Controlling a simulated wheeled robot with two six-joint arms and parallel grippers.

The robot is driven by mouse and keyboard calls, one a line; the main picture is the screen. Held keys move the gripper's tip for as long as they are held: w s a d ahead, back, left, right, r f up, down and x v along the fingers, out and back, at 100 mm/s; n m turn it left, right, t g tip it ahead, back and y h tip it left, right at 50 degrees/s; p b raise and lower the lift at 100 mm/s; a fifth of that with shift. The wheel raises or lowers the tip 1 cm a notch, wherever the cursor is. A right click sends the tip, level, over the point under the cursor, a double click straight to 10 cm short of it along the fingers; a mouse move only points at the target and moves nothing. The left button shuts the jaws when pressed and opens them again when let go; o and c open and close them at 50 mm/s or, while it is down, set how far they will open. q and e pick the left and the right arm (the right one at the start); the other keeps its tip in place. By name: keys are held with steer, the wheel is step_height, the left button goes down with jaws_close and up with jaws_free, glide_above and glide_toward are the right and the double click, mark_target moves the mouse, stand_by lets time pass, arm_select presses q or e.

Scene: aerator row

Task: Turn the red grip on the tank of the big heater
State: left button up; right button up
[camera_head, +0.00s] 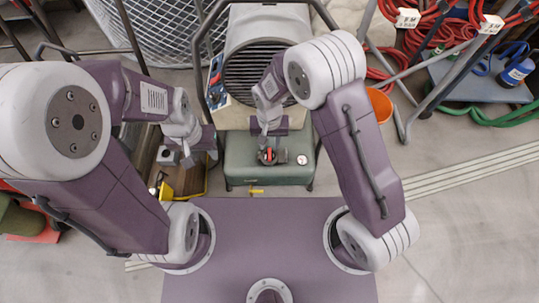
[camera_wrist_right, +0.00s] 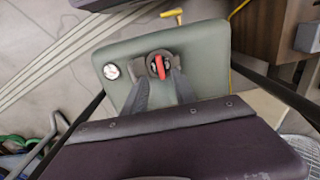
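The big heater (camera_head: 262,50) stands ahead of me with its round grille facing me. Its grey-green tank (camera_head: 240,165) lies below the grille and also shows in the right wrist view (camera_wrist_right: 205,45). The red grip (camera_wrist_right: 160,68) sits on a dark round fitting on the tank's top; in the head view it is partly covered by my right gripper (camera_head: 268,150). In the right wrist view my right gripper's fingers (camera_wrist_right: 161,80) are apart and point at the grip, one on each side. I cannot tell whether they touch it. My left gripper (camera_head: 183,157) hangs left of the tank, away from it; its fingers are unclear.
A white dial (camera_head: 301,160) sits on the tank beside the grip. A dark tubular frame surrounds the heater. An orange bucket (camera_head: 379,104) and hose racks stand at right.

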mark_target(269, 155)
step_height(269, 155, down, 8)
steer(key=b, duration=0.3)
steer(key=shift+r+b, duration=0.2)
steer(key=shift+b, duration=0.15)
steer(key=shift+r, duration=0.1)
jaws_close()
